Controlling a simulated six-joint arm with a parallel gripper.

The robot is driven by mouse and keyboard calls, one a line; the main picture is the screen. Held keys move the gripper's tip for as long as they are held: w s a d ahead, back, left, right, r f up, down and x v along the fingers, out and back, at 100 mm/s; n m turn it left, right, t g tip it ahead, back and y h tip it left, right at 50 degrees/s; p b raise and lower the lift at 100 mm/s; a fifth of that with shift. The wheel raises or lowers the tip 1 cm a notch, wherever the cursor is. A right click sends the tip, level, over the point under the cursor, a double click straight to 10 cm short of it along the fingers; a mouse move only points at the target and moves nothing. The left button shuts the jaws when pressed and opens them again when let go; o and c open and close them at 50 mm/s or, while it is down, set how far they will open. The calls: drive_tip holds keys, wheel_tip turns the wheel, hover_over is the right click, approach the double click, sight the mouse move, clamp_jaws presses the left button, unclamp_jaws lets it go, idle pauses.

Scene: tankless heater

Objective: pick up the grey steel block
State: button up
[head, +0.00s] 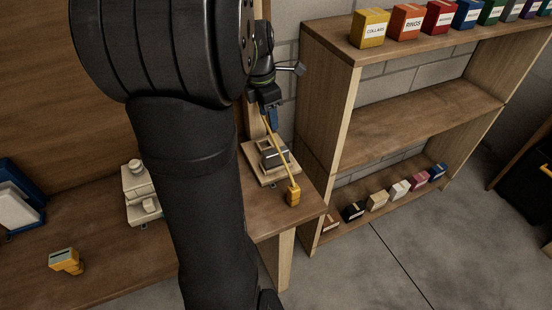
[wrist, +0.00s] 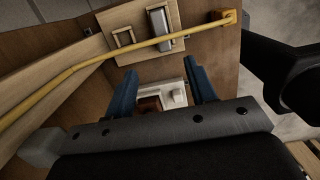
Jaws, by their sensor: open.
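The grey steel block (head: 274,158) sits on a pale wooden board (head: 256,170) at the bench's right end. In the wrist view the block (wrist: 157,20) is at the top, on the board beside a small square wooden frame (wrist: 123,37). My gripper (head: 271,118) is above the board in the head view. In the wrist view its blue fingers are apart with nothing gripped between them, and my gripper (wrist: 162,78) is below the block in the picture. The block's far side is hidden.
A yellow cable (wrist: 110,56) runs across the board, in front of the block's lower end, to a yellow box (head: 293,196). A white fixture (wrist: 172,95) with a brown part shows between the fingers. Shelves with coloured boxes (head: 407,22) stand at right. My arm hides the bench's middle.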

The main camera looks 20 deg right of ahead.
sight(276, 151)
drive_tip(key=f, duration=0.4)
drive_tip(key=d+f, duration=0.1)
drive_tip(key=f, duration=0.6)
drive_tip(key=shift+d+f, duration=0.2)
drive_tip(key=shift+f, duration=0.15)
drive_tip(key=shift+s+d+f, duration=0.1)
drive_tip(key=shift+d+f, duration=0.05)
drive_tip(key=shift+f, duration=0.75)
drive_tip(key=shift+d+f, duration=0.2)
drive_tip(key=shift+f, duration=0.65)
drive_tip(key=shift+s+d+f, duration=0.1)
drive_tip(key=shift+d+f, duration=0.05)
drive_tip(key=shift+f, duration=0.75)
clamp_jaws()
